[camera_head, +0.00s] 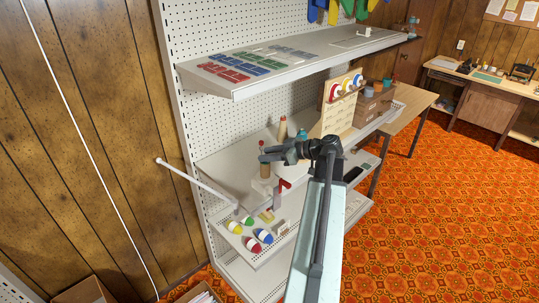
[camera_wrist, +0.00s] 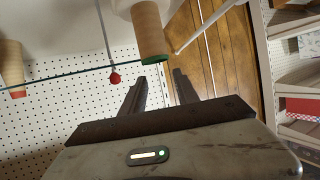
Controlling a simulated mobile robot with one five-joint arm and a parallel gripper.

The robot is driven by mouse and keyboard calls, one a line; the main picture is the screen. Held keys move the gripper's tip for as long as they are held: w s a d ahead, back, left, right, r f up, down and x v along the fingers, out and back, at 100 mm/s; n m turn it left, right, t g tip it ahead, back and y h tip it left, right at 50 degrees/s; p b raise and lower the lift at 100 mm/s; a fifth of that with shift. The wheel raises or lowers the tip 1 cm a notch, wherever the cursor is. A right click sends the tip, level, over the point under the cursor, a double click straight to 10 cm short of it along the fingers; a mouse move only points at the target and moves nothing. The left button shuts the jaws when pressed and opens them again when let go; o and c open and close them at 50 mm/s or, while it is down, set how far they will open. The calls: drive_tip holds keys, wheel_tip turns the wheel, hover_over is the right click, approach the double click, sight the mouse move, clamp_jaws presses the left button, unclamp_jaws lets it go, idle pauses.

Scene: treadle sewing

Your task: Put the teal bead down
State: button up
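I cannot make out a teal bead for certain. A small teal object (camera_head: 301,134) stands on the middle shelf behind my gripper, too small to name. My gripper (camera_head: 263,158) reaches left over the shelf, close to a tan spool (camera_head: 265,170) and a small red ball (camera_head: 262,143). In the wrist view my gripper (camera_wrist: 160,80) has its two fingers apart, with only pegboard and wood panel showing between them. No bead shows in it. A tan spool (camera_wrist: 151,38) and the red ball (camera_wrist: 115,78) lie beyond the fingertips.
A white pegboard unit has an upper shelf (camera_head: 300,66) above my arm. A white rod (camera_head: 195,178) sticks out left. A wooden board with dials (camera_head: 340,105) stands right of my gripper.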

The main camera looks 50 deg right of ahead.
drive_tip(key=shift+r+p, duration=0.65)
drive_tip(key=shift+r, duration=0.2)
drive_tip(key=p+v, duration=0.4)
drive_tip(key=v, duration=0.7)
drive_tip(key=shift+s+d, duration=0.2)
drive_tip(key=shift+s, duration=0.25)
drive_tip(key=shift+f, duration=0.1)
